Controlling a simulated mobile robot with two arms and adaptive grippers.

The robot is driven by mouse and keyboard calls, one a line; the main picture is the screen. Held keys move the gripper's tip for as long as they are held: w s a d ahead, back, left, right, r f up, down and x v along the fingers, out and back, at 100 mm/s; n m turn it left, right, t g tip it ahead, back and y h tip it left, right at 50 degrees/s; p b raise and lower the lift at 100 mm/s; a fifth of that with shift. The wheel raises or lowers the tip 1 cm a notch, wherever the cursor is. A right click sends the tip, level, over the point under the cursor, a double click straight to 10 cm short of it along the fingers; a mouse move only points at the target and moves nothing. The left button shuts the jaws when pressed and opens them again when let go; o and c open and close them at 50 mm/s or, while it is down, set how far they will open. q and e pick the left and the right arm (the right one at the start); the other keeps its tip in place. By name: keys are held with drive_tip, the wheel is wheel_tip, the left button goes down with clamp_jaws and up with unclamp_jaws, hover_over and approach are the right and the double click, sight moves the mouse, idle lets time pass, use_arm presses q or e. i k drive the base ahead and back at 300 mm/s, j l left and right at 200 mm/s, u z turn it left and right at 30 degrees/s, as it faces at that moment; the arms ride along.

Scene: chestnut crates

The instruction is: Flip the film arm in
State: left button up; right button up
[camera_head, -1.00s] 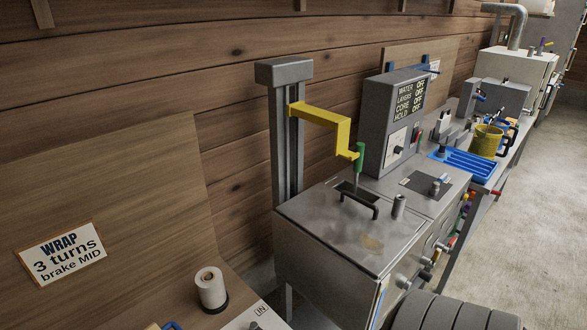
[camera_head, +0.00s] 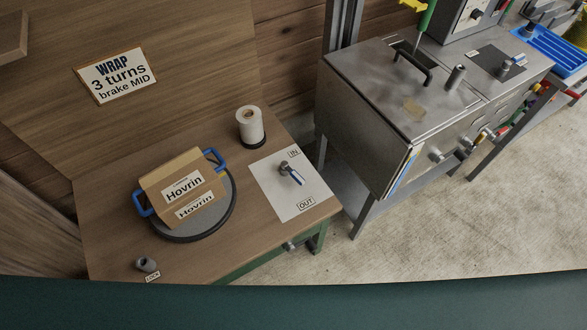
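A white plate (camera_head: 272,195) lies on the wooden table, with an IN label (camera_head: 293,153) at its far edge and an OUT label (camera_head: 306,204) at its near edge. A small lever with a grey knob and a blue and white handle (camera_head: 293,176) stands on the plate between the labels; it may be the film arm. I cannot tell which label it is set to. A white film roll (camera_head: 250,126) stands upright on a dark base behind the plate. Neither of my grippers is in view.
A cardboard box marked Hovrin (camera_head: 182,180) sits on a round turntable (camera_head: 226,212) with blue handles. A LOCK knob (camera_head: 146,264) is at the table's front left. A metal cabinet (camera_head: 365,105) stands to the right, across a floor gap. A WRAP sign (camera_head: 116,75) hangs behind.

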sight(284, 164)
drive_tip(key=k+l+u, duration=0.65)
drive_tip(key=k+u, duration=0.3)
drive_tip(key=k, duration=0.1)
